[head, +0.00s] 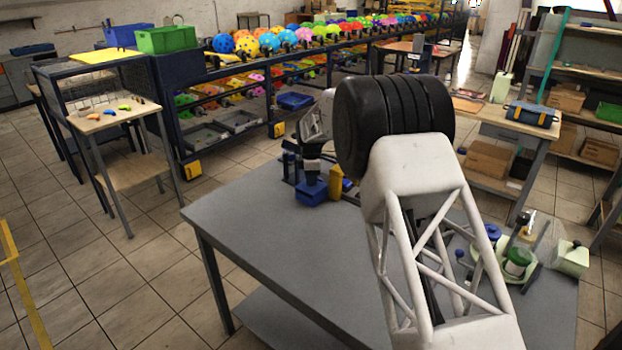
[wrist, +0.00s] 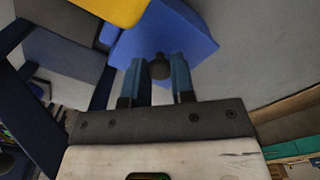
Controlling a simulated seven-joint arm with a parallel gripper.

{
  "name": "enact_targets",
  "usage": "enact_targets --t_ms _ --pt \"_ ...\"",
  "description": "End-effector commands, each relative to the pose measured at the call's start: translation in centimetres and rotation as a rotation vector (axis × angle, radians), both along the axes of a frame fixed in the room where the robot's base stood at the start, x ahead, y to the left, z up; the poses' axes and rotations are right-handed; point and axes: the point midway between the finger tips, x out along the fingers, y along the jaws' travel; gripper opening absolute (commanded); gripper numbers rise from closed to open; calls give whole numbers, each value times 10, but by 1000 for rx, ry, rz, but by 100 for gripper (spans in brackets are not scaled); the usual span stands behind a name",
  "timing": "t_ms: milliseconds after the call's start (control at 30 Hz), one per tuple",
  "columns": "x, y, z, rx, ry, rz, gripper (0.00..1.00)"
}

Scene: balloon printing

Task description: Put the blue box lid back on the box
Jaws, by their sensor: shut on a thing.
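The blue box lid (wrist: 165,32) shows beyond my fingertips in the wrist view, with a dark round knob (wrist: 160,68) on it. My gripper (wrist: 159,75) is shut on this knob, one finger on each side. In the head view my gripper (head: 311,180) points down over the blue lid (head: 312,195), near the far left edge of the grey table (head: 270,215). I cannot tell a separate open box from the lid, nor whether the lid touches anything beneath it.
A yellow block (head: 336,182) stands right beside the blue piece. A dark blue frame with grey parts (wrist: 50,95) is close at left in the wrist view. Jars and a pale green box (head: 570,258) stand at the table's right. The table's front left is clear.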

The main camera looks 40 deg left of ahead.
Motion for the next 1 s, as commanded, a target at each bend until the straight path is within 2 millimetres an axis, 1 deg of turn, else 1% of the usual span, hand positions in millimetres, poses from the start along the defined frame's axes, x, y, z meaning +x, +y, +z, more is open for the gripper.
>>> enact_targets --t_ms 367,400,500,567,867,1000 --pt "0 0 -3 0 0 0 1" --pt "0 0 -2 0 0 0 30" --pt "0 0 -2 0 0 0 45" --pt "0 0 -2 0 0 0 53" --pt "0 0 -2 0 0 0 53" --pt "0 0 3 1 -1 0 53"
